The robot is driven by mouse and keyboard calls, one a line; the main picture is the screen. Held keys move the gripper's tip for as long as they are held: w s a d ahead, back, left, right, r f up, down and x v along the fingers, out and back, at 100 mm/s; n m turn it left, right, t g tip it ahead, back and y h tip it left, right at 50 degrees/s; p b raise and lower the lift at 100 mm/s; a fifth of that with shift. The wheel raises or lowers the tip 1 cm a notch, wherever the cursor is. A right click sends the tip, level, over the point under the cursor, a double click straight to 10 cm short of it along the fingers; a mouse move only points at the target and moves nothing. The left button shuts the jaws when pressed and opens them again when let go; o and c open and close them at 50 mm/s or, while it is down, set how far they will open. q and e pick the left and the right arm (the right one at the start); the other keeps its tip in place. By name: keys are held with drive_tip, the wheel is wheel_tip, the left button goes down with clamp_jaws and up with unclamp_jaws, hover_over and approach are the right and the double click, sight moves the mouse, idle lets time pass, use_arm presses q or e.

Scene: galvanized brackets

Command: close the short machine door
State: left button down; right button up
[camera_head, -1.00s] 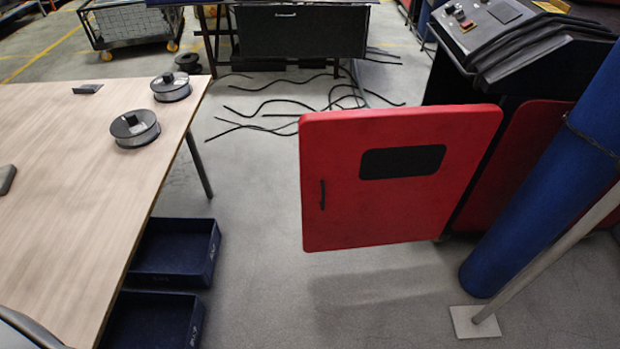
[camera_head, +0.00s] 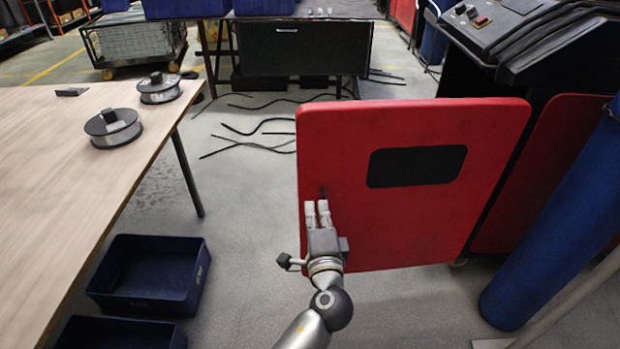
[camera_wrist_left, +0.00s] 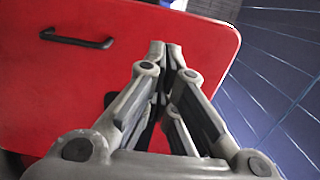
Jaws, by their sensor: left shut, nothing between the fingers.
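The short machine door (camera_head: 420,220) is a red panel with a dark window (camera_head: 416,166). It stands open, swung out from the dark machine (camera_head: 480,130) at the right. My left gripper (camera_head: 317,206) is shut and empty in front of the door's left part, over or close to its handle, which it mostly hides in the head view. In the left wrist view the black handle (camera_wrist_left: 76,39) shows at the upper left of the red door (camera_wrist_left: 60,100), apart from the shut fingertips (camera_wrist_left: 165,46). Whether the fingers touch the door I cannot tell. My right gripper is not in view.
A wooden table (camera_head: 60,190) with two wire spools (camera_head: 114,127) fills the left side. Blue bins (camera_head: 150,273) lie on the floor beside it. A blue column (camera_head: 565,215) stands at the right. Black cables lie on the floor behind the door.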

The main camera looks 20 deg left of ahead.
sight(309, 163)
use_arm(q)
drive_tip(key=x, duration=0.8)
drive_tip(key=b+x, duration=0.1)
drive_tip(key=x, duration=0.3)
drive_tip(key=shift+w+a+r, duration=0.15)
drive_tip(key=shift+a+r, duration=0.1)
drive_tip(key=shift+r, duration=0.05)
drive_tip(key=shift+x, duration=0.85)
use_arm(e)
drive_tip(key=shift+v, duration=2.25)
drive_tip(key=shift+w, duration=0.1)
